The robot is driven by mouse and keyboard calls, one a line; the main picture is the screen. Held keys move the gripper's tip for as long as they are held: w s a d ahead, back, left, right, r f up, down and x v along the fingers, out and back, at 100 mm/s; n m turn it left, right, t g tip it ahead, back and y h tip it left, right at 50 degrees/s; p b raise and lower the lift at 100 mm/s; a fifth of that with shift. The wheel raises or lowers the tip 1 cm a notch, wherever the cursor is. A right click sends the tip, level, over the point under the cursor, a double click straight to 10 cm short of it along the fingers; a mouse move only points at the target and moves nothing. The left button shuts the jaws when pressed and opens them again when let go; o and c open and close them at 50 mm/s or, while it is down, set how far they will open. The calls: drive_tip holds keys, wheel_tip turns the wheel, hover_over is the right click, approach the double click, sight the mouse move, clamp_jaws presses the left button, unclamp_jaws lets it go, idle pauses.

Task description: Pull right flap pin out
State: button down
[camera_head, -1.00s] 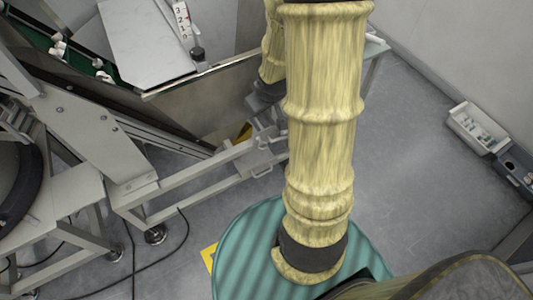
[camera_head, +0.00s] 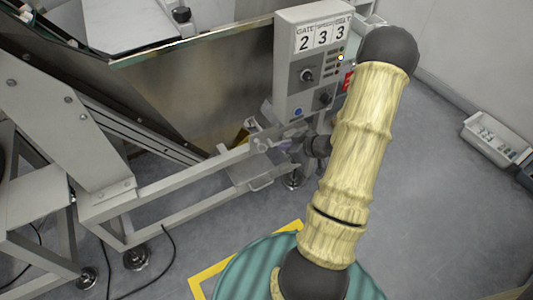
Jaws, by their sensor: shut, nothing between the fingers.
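I cannot make out the right flap pin. The panel (camera_head: 195,95) of the metal chute machine stands at the upper left centre, with a dark knob (camera_head: 181,14) on a plate at its top edge. My arm crosses the right centre and hides part of the place. What looks like my gripper (camera_head: 291,147) is small and partly hidden beside my arm, just below the control box. It is shut, with nothing seen in it. I cannot tell if it touches anything.
A grey control box (camera_head: 302,75) with number cards reading 2 3 3, dials and buttons stands close to my arm. A metal frame (camera_head: 190,190) runs below the chute. Open floor (camera_head: 440,220) lies at right.

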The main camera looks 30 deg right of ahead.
drive_tip(key=shift+w, duration=0.1)
drive_tip(key=b, duration=0.4)
approach(259, 144)
drive_tip(key=x, duration=0.5)
drive_tip(key=shift+a+f, duration=0.35)
drive_tip(key=shift+f, duration=0.15)
drive_tip(key=s+p, duration=0.1)
drive_tip(key=s, duration=0.1)
drive_tip(key=shift+s, duration=0.35)
drive_tip(key=shift+s+d+p, duration=0.1)
drive_tip(key=shift+p, duration=0.2)
